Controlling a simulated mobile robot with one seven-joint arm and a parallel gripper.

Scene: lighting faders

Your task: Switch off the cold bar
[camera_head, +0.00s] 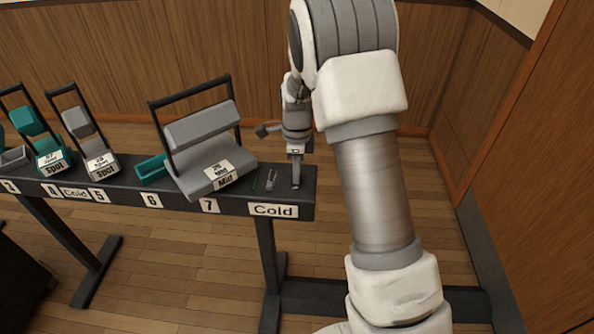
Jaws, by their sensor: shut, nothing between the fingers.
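A dark table-like rail holds the lamps and controls. A white "Cold" label (273,210) is on its front face at the right end. A small grey slider-like piece (271,180) stands on the rail above that label, beside a thin green strip (254,181). My gripper (296,181) points down at the rail's right end, just right of the grey piece. It is shut and empty, and its tips look close to the rail top; I cannot tell whether they touch. A second "Cold" label (75,193) sits between numbers 4 and 5.
A large grey lamp labelled "Mid" (211,145) stands left of my gripper, with a teal block (151,169) beside it. Smaller lamps (90,140) (40,140) stand further left. A wooden wall rises behind; open floor lies right.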

